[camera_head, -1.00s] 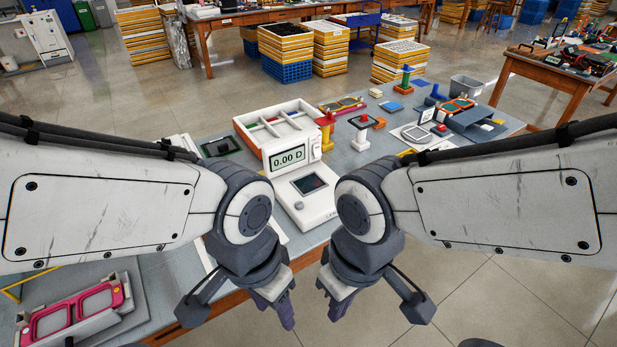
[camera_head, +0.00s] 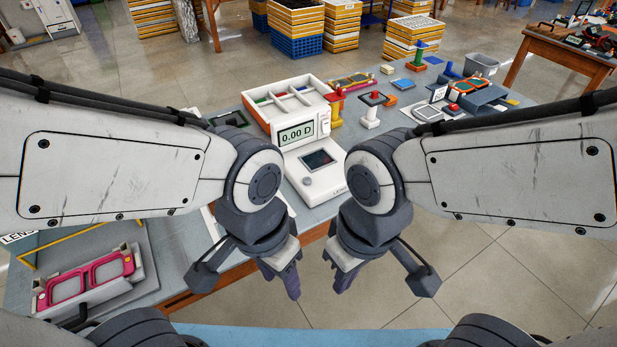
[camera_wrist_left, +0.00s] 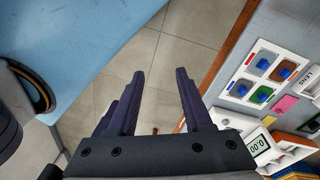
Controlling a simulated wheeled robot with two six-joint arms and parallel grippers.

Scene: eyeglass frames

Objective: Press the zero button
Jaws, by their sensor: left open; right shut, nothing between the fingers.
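The white lens meter (camera_head: 310,160) stands on the workbench, its display (camera_head: 297,135) reading 0.00 D. The display edge also shows in the left wrist view (camera_wrist_left: 258,146). My left gripper (camera_head: 283,282) is open and empty, pointing down in front of the bench edge; its spread fingers show in the left wrist view (camera_wrist_left: 160,76). My right gripper (camera_head: 338,280) is shut and empty, right of it. Neither touches the meter.
A compartment tray (camera_head: 287,98) stands behind the meter. Red-yellow and white stands (camera_head: 371,112) are to its right. Pink eyeglass frames (camera_head: 85,280) lie in a holder at the lower left. In the left wrist view, a white tray (camera_wrist_left: 243,98) holds several coloured pieces.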

